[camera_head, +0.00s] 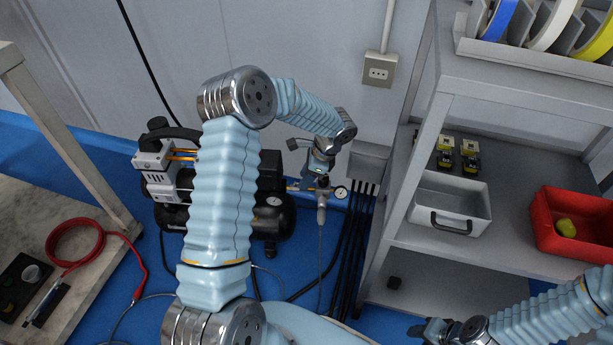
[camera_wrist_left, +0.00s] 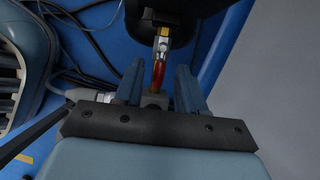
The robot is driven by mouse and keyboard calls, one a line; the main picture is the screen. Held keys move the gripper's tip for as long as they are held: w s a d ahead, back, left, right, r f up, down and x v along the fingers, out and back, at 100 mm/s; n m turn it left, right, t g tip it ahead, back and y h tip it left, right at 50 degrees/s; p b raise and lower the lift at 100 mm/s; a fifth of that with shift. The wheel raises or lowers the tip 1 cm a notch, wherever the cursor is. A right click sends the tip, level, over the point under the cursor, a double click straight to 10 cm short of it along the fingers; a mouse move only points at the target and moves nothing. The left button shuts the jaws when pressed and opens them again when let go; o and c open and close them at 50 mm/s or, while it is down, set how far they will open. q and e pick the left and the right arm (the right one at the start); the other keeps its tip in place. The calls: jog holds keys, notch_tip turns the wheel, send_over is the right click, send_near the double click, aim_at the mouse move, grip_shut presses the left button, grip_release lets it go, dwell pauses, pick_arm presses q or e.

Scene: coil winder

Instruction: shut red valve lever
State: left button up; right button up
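The red valve lever (camera_wrist_left: 158,74) shows in the left wrist view, on a brass and silver fitting (camera_wrist_left: 162,45). My left gripper (camera_wrist_left: 157,80) is open, with one blue-grey finger on each side of the lever. I cannot tell whether either finger touches it. In the head view my left gripper (camera_head: 321,177) points down at the brass air line beside the compressor (camera_head: 272,215), and the lever is hidden there. My right gripper (camera_head: 436,331) is at the bottom right, dark and small, its fingers unclear.
A pressure gauge (camera_head: 341,192) sits just right of my left gripper. Dark hoses run down the wall beside it. A grey shelf (camera_head: 520,105) stands to the right with a grey bin (camera_head: 470,225) and a red bin (camera_head: 548,240). A workbench (camera_head: 95,265) is at left.

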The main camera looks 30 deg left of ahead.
pick_arm(q)
grip_shut()
dwell(0.3)
jog(key=shift+s+a+m+t+h+b, duration=0.2)
jog(key=shift+s+m+t, duration=0.65)
jog(key=shift+m, duration=1.9)
jog(key=shift+s+a+m+t+h+b, duration=0.2)
jog(key=shift+s+m+t, duration=0.65)
jog(key=shift+m, duration=1.85)
jog(key=shift+s+a+m+t+h+p, duration=0.15)
jog(key=shift+s+m+t+h, duration=0.25)
jog(key=shift+m+t, duration=1.6)
jog(key=shift+s+m+g, duration=0.1)
jog(key=shift+m+g, duration=0.7)
jog(key=shift+m, duration=0.05)
